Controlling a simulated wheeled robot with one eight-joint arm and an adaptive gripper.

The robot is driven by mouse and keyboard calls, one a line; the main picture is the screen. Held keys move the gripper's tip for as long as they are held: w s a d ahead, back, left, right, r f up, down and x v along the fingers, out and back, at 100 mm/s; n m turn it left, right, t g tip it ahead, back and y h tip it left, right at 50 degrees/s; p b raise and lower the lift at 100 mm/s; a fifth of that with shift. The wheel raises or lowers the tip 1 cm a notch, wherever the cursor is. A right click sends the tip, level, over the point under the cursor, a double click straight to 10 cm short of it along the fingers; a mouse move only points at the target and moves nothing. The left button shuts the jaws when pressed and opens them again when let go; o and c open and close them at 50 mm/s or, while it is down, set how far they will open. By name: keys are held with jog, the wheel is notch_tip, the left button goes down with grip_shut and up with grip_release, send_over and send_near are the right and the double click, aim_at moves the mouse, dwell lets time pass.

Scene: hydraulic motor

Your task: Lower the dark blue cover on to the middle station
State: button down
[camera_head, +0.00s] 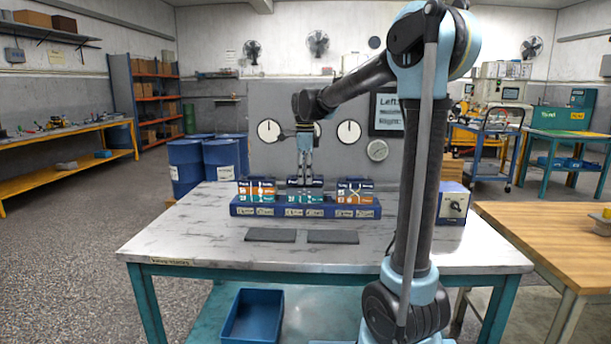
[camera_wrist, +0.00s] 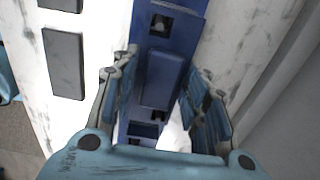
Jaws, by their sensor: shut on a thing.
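The dark blue cover (camera_wrist: 165,78) is between the two fingers of my gripper (camera_wrist: 163,75) in the wrist view. In the head view my gripper (camera_head: 305,174) points down over the middle station (camera_head: 306,197) of the long blue base (camera_head: 240,210). My gripper is shut on the cover. The cover looks close above or on the middle station; I cannot tell if they touch. The left station (camera_head: 257,190) and the right station (camera_head: 355,190) carry orange, teal and dark parts. My fingers partly hide the middle station.
Two dark flat pads (camera_head: 270,235) (camera_head: 333,237) lie on the table (camera_head: 200,235) in front of the base. A control box (camera_head: 453,204) with a knob stands at the right. A grey gauge panel (camera_head: 350,100) rises behind. A blue bin (camera_head: 252,315) sits below the tabletop.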

jog(key=shift+f, duration=0.55)
dwell(0.8)
jog(key=c, duration=0.8)
grip_release()
jog(key=shift+c, duration=0.2)
